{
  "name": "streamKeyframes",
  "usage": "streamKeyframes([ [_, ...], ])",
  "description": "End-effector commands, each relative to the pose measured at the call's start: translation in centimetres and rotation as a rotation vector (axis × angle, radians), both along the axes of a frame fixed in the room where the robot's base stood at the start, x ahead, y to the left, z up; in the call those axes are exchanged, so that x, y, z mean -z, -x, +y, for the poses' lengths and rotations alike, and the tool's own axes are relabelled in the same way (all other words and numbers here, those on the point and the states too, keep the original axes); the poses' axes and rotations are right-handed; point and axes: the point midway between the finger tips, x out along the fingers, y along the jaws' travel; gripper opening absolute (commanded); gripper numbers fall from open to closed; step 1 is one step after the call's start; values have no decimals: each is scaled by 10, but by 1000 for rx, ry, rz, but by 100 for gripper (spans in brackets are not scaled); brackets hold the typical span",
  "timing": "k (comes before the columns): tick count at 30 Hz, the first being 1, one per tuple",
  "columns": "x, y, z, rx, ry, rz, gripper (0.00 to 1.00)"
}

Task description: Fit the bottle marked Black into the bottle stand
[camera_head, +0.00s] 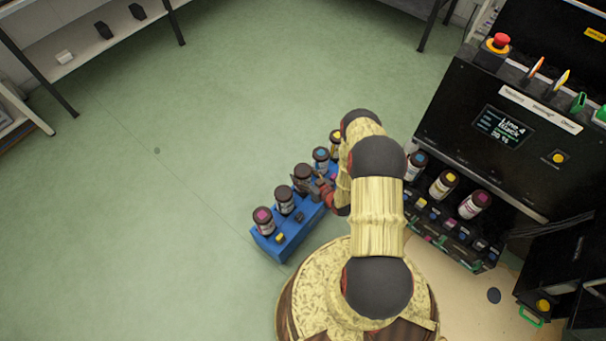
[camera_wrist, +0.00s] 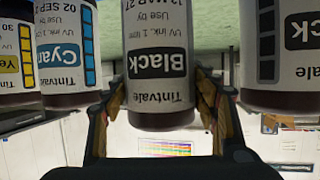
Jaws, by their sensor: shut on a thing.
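The bottle marked Black (camera_wrist: 158,68) has a white label with a black band. My gripper (camera_wrist: 160,108) is shut around it in the wrist view, one finger on each side. In the head view my gripper (camera_head: 322,188) is beside the blue bottle stand (camera_head: 270,246), at a dark-topped bottle (camera_head: 302,177) in the middle of the row. That bottle stands between a blue-capped bottle (camera_head: 320,158) and a grey-topped bottle (camera_head: 284,198). I cannot tell whether the held bottle is seated, as its far end is out of the wrist view.
A magenta-capped bottle (camera_head: 264,222) stands at the stand's near end. A black machine (camera_head: 500,130) with several bottles is to the right.

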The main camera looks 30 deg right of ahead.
Motion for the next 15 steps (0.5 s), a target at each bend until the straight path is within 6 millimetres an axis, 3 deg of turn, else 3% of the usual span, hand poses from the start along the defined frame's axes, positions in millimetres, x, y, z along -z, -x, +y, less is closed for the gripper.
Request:
streamKeyframes([
  [15,5,-1,0,0,1,-2,17],
])
